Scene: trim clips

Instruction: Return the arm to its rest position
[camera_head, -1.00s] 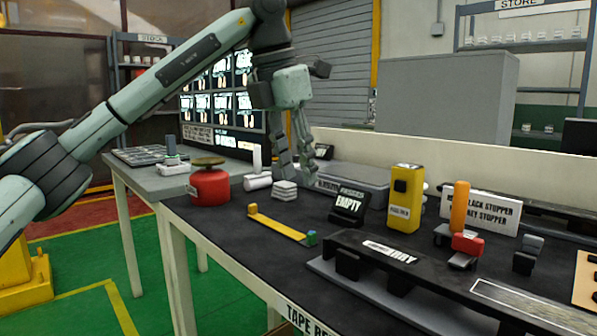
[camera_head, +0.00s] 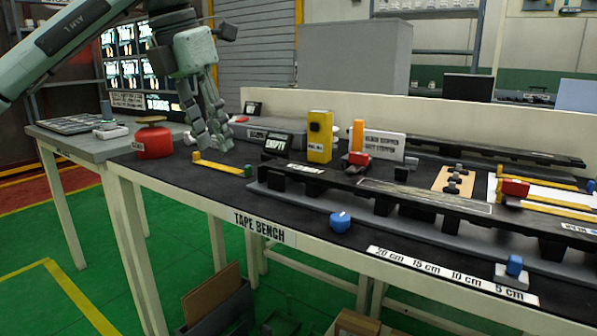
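My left arm comes in from the upper left. Its gripper (camera_head: 211,142) points down above the far left part of the tape bench (camera_head: 300,232), beyond the yellow strip (camera_head: 222,167). Its two fingers stand apart and nothing shows between them. I cannot tell how far the fingertips are above the bench top. The small white pieces near there are mostly hidden behind the fingers. My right gripper is not in view.
A red round container (camera_head: 154,143) stands left of the gripper. The "EMPTY" sign (camera_head: 279,146) and a yellow box (camera_head: 319,137) stand to its right. A long dark rail (camera_head: 385,187) runs along the bench. A grey side table (camera_head: 70,141) adjoins at left.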

